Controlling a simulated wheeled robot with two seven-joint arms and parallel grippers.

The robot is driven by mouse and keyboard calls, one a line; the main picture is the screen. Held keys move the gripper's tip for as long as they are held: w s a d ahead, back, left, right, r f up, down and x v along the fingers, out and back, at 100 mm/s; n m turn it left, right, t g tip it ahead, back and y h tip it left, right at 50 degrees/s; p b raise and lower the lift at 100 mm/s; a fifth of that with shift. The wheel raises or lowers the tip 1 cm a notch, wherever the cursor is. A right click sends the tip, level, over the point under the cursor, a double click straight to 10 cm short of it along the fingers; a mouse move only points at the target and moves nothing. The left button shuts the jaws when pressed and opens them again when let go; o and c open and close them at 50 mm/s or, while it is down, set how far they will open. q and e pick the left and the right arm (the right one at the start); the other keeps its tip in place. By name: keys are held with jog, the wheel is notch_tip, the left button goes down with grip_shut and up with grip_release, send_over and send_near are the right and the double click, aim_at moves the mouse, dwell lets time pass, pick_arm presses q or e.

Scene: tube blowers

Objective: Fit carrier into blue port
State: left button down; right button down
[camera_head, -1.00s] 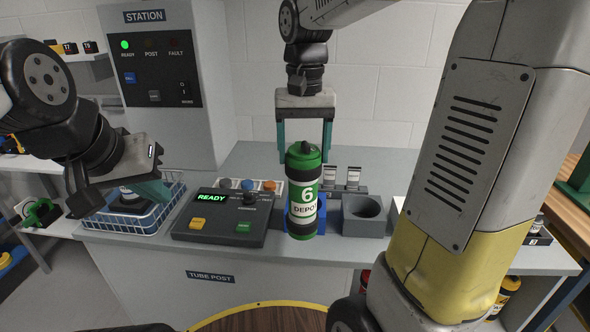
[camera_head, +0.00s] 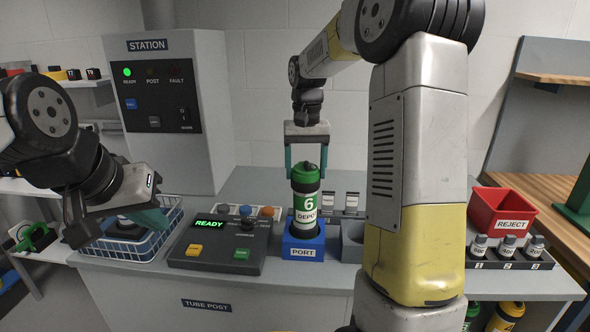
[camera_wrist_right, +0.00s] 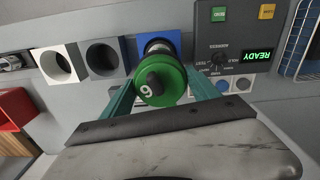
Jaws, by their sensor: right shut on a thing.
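The green carrier (camera_head: 306,202), with a white label reading 6 and DEPOT, stands upright with its lower end in or over the blue port (camera_head: 303,249). How deep it sits is hard to tell. My right gripper (camera_head: 307,172) comes from above and is shut on the carrier's top. In the right wrist view the carrier's green cap (camera_wrist_right: 160,82) lies between the teal fingers, with the blue port (camera_wrist_right: 176,42) behind it. My left gripper (camera_head: 152,220) hangs over the wire basket at the left. Whether its fingers are open cannot be told.
A control panel (camera_head: 217,259) reading READY stands left of the port. A grey holder (camera_head: 352,243) stands just right of it, partly behind my right arm. A white-blue basket (camera_head: 172,238) is at the left, a red REJECT bin (camera_head: 502,208) at the right.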

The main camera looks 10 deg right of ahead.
jog(key=shift+f, duration=0.65)
jog(key=shift+c, duration=0.9)
grip_release()
